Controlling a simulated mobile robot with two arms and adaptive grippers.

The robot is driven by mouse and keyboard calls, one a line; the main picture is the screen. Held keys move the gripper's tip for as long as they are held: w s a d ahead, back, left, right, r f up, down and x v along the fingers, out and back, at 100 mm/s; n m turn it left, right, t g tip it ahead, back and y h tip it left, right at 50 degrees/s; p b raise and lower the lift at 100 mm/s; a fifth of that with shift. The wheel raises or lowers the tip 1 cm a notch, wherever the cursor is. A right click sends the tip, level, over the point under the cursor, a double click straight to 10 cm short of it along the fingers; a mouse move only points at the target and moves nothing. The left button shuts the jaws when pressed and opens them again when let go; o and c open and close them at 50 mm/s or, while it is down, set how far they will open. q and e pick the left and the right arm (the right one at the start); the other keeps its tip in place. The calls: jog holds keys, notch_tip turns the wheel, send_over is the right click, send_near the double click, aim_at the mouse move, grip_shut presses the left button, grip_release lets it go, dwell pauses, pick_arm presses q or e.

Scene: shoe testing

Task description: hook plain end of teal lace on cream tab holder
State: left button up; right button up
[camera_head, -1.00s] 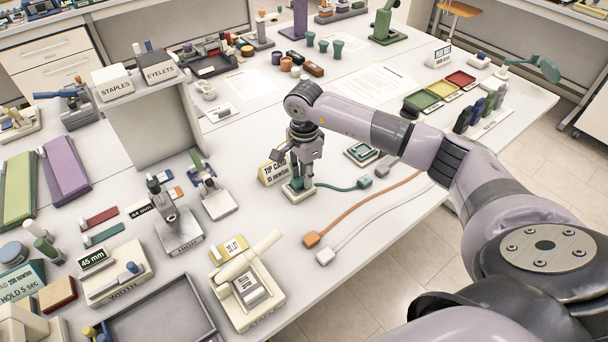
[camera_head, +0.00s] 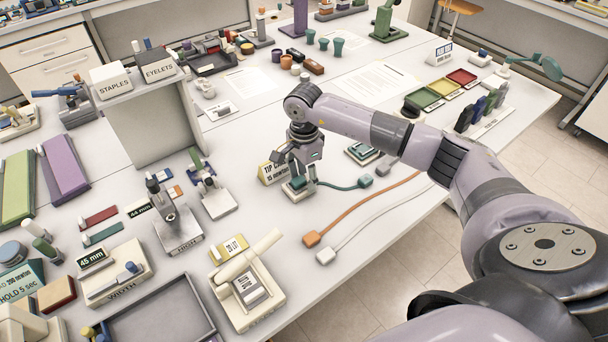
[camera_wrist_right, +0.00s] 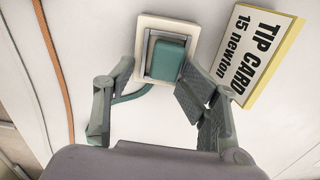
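The teal lace (camera_head: 338,187) lies on the table, running right from under my right gripper to a teal end block (camera_head: 365,181). Its other teal end block (camera_wrist_right: 166,60) sits in or on a cream square holder (camera_wrist_right: 143,40) with a grey inner part. The cream holder shows partly below the gripper in the head view (camera_head: 298,194). I cannot tell which end is the plain one. My right gripper (camera_wrist_right: 150,98) is open, its fingers apart just above the holder, with the block between and slightly beyond the tips. My left gripper is not in view.
A yellow "TIP CARD 15 newton" sign (camera_wrist_right: 258,50) stands close beside the holder. An orange lace (camera_head: 360,208) and a white lace (camera_head: 385,218) lie to the right. A small teal device (camera_head: 362,151) sits behind.

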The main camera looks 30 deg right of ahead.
notch_tip(320, 180, up, 12)
dwell(0.4)
dwell(0.4)
